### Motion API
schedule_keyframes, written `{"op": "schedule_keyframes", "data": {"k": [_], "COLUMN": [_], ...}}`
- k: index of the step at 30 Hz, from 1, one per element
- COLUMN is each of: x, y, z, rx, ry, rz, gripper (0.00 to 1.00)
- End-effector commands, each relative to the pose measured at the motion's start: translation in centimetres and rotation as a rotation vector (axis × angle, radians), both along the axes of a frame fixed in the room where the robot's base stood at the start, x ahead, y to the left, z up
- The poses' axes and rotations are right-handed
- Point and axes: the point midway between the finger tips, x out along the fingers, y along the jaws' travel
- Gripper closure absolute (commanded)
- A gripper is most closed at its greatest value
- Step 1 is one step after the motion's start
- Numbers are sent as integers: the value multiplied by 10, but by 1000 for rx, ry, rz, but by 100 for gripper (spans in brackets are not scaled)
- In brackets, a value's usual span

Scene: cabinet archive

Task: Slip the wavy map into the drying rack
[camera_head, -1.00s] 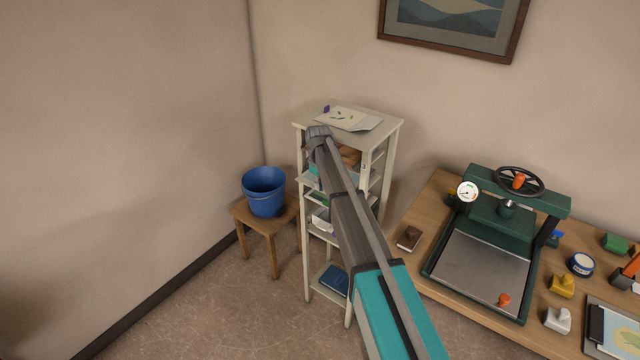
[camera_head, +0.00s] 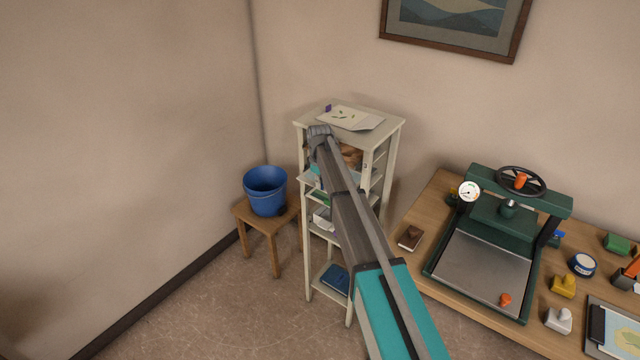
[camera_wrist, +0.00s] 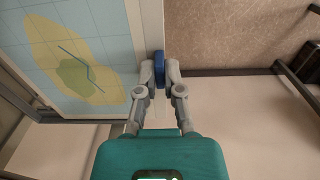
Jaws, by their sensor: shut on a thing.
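The map (camera_wrist: 80,55) fills the upper left of the wrist view. It is pale blue with a yellow and green land shape, a dark line and a white border. My gripper (camera_wrist: 160,72) is shut on a blue tab (camera_wrist: 160,62) at the map's right border. In the head view my arm reaches to the upper shelves of a tall white rack (camera_head: 388,165). My fingers are hidden there behind the arm. Any waviness of the map and how far it lies inside the rack cannot be told.
Papers (camera_head: 350,118) lie on the rack's top. A blue bucket (camera_head: 265,192) stands on a wooden stool (camera_head: 262,225) to the left. A green press (camera_head: 490,240) and small items cover the desk at right. Dark rails (camera_wrist: 225,71) show in the wrist view.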

Motion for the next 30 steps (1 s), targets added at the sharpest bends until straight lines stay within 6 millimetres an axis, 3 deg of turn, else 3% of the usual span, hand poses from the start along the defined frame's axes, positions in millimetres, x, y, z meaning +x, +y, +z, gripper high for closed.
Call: {"op": "schedule_keyframes", "data": {"k": [30], "x": [12], "y": [-9], "z": [0], "rx": [0], "ry": [0], "rz": [0], "gripper": [100]}}
